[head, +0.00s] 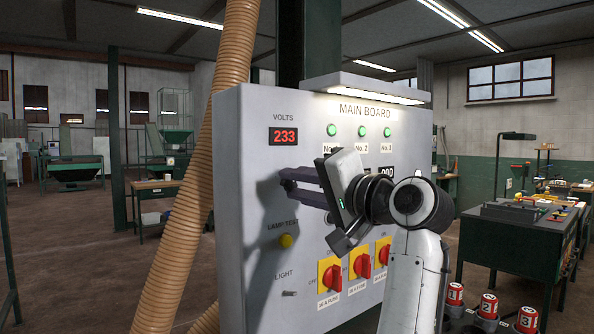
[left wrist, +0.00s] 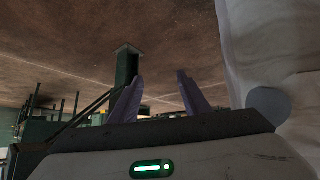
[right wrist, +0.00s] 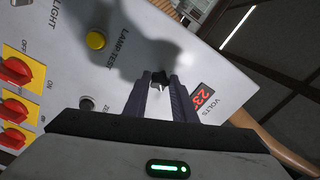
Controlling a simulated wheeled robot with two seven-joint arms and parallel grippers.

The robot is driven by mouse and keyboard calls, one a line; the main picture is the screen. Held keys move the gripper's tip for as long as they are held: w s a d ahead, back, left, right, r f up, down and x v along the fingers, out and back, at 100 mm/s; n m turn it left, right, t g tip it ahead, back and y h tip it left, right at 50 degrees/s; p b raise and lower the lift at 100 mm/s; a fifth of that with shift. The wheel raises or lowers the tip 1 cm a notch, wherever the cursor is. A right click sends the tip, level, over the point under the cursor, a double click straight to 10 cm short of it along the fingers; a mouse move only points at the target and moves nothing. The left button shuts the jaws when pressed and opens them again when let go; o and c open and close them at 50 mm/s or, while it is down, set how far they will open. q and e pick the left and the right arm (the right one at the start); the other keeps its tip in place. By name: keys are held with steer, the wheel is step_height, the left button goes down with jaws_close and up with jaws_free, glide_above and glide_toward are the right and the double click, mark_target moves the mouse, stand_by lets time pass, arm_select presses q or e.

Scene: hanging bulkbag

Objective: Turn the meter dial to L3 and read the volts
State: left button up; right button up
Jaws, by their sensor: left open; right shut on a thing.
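The grey main board (head: 255,220) stands in front of me. Its red volts display (head: 283,136) reads 233; part of it also shows in the right wrist view (right wrist: 205,95). My right gripper (head: 287,184) reaches the panel below that display. In the right wrist view its fingers are shut on a small black dial knob (right wrist: 159,77) with a white pointer mark. The dial's position labels are hidden by the fingers and shadow, so I cannot tell its setting. My left gripper (left wrist: 160,76) is open and empty, away from the board.
A yellow lamp test button (head: 285,241), a light switch (head: 289,293) and several red rotary switches (head: 331,277) sit lower on the board. A tan hose (head: 185,225) runs along its left. A workbench (head: 515,225) stands at right.

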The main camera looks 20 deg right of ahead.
steer(key=shift+r+m+p, duration=0.2)
steer(key=shift+m+p, duration=0.4)
steer(key=shift+f+m+p, duration=0.1)
steer(key=shift+m+p, duration=0.5)
steer(key=shift+m, duration=0.1)
steer(key=o, duration=1)
steer(key=shift+o, duration=0.2)
steer(key=shift+s+d, duration=0.1)
steer(key=b+v, duration=0.1)
steer(key=v, duration=0.9)
steer(key=shift+b, duration=0.3)
